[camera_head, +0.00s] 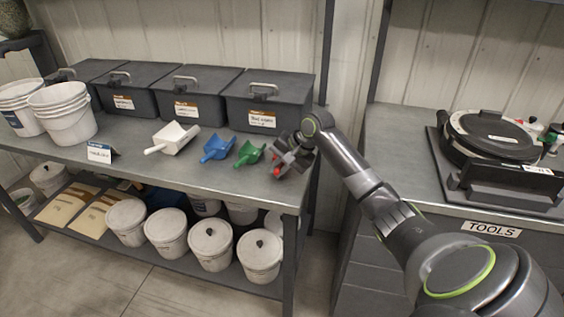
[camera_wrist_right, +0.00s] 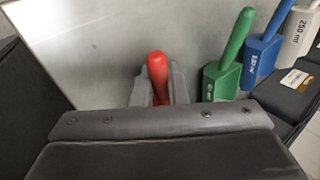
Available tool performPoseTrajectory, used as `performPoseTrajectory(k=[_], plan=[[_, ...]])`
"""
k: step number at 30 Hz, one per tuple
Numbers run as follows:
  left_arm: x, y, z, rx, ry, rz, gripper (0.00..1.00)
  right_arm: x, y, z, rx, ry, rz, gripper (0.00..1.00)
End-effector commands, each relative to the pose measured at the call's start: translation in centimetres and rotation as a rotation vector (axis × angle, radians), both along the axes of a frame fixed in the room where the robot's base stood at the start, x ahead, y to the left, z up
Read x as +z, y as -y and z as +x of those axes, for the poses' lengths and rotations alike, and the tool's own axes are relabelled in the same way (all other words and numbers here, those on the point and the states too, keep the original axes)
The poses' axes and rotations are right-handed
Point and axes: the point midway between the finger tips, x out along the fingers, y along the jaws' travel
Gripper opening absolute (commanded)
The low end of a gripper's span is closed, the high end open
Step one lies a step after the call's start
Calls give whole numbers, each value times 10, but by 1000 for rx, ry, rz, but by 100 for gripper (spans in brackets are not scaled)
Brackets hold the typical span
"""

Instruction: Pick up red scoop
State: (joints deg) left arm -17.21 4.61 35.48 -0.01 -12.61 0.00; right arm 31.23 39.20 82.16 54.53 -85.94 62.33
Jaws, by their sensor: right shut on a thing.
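The red scoop shows only as its red handle in the right wrist view (camera_wrist_right: 157,72) and as a small red patch in the head view (camera_head: 276,171). The rest of it is hidden by my gripper. My right gripper (camera_head: 284,160) is at the right end of the grey bench. In the right wrist view its two fingers (camera_wrist_right: 155,90) are shut on the red handle, one on each side. I cannot tell whether the scoop still touches the bench. My left gripper is in neither view.
A green scoop (camera_head: 249,153), a blue scoop (camera_head: 217,148) and a white scoop (camera_head: 171,138) lie in a row to the left. Dark lidded bins (camera_head: 264,101) stand behind them. White buckets (camera_head: 67,122) stand at the bench's left. The bench front (camera_head: 190,172) is clear.

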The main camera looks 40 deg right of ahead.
Motion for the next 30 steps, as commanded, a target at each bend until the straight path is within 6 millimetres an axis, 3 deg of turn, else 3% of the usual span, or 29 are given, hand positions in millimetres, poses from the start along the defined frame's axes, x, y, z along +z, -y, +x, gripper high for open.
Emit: performPoseTrajectory(k=[7,15,21,30], plan=[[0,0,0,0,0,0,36,13,1,0,0,2,-1,0],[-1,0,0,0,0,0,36,67,1,1,0,4,-2,0],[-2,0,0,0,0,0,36,94,0,1,-1,1,0,0],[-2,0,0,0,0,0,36,101,0,0,1,0,1,0]])
